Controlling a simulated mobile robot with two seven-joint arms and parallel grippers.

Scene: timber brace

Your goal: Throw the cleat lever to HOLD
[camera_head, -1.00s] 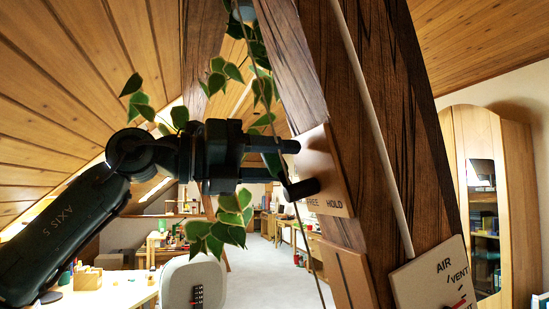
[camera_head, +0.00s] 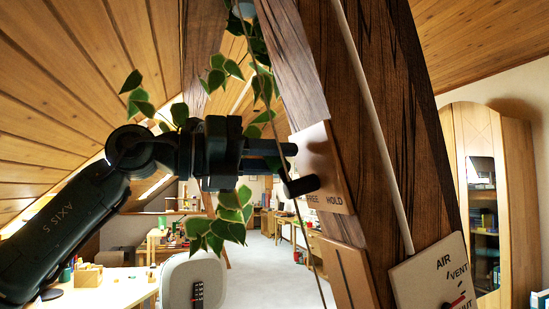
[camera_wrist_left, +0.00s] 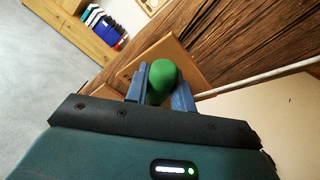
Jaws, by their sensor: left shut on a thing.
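The cleat plate (camera_head: 325,165) is a tan board on the dark timber brace, lettered FREE at left and HOLD at right. A short black cylinder (camera_head: 302,186) sticks out from it just above the FREE lettering. My left gripper (camera_head: 286,150) reaches in from the left, its fingers in front of the plate. In the left wrist view, a rounded green lever grip (camera_wrist_left: 163,80) sits between the two blue fingers of my left gripper (camera_wrist_left: 160,92), which is shut on it. The rest of the lever is hidden. My right gripper is not in view.
The timber brace (camera_head: 385,130) slants across the middle, with a pale rod (camera_head: 372,115) along it. An AIR/VENT panel (camera_head: 435,278) is at lower right. A leafy vine (camera_head: 228,215) hangs beside my left gripper. A work table (camera_head: 115,288) stands at lower left.

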